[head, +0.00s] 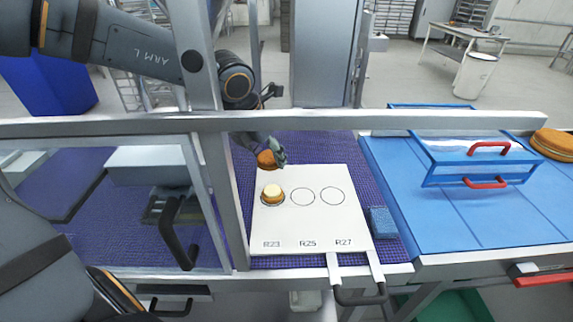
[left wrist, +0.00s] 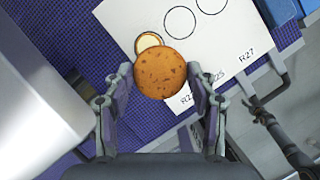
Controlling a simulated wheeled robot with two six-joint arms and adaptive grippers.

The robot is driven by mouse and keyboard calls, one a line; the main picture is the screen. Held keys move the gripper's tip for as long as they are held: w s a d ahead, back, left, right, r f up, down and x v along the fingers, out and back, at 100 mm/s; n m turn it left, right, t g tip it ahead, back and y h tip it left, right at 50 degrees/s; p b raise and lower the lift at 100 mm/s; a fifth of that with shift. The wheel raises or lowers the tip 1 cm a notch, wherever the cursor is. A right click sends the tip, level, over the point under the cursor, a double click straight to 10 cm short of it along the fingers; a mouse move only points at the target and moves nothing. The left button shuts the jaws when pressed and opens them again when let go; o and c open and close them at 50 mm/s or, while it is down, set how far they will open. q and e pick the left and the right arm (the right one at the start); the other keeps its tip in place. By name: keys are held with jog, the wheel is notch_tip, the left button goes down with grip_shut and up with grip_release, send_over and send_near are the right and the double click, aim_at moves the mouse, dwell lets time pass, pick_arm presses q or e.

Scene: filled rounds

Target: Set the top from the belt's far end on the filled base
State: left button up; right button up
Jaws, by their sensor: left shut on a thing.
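My left gripper (head: 269,155) is shut on a round brown top (head: 265,160), held above the back left part of the white board. In the left wrist view the speckled top (left wrist: 160,75) sits between the two fingers (left wrist: 161,88). The filled base (head: 273,193), brown with a cream-coloured filling, stands in the left circle, at the R23 label. In the left wrist view the top hides part of the filled base (left wrist: 148,41). The held top is apart from the base in the head view, farther back.
The white board (head: 318,225) has empty circles at R25 and R27 and a black front handle (head: 358,296). It lies on purple belt mesh (head: 310,146). A blue sponge-like block (head: 382,222) is to its right. A grey upright post (head: 232,210) stands close on the left.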

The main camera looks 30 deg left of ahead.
pick_arm(q)
jog(key=shift+n+y, duration=0.3)
jog(key=shift+n, duration=0.4)
jog(key=w+a+f+p, duration=0.1)
jog(key=f, duration=0.1)
jog(key=w+a+f+p, duration=0.1)
jog(key=shift+w+a+f, duration=0.1)
jog(key=shift+w+f, duration=0.25)
jog(key=shift+w, duration=0.05)
jog(key=x, duration=0.3)
jog(key=b, duration=0.5)
send_over(273, 190)
jog(key=s, duration=0.1)
notch_tip(273, 190, down, 5)
jog(key=shift+f, duration=0.1)
jog(key=shift+f+n+b, duration=0.25)
jog(key=shift+n+b, duration=0.05)
jog(key=shift+b, duration=0.1)
pick_arm(e)
notch_tip(273, 190, down, 2)
jog(key=shift+s+f, duration=0.15)
jog(key=shift+f, duration=0.1)
jog(key=shift+f, duration=0.25)
pick_arm(q)
jog(key=shift+f+b, duration=0.55)
jog(key=shift+b, duration=0.35)
pick_arm(e)
jog(key=shift+f, duration=0.65)
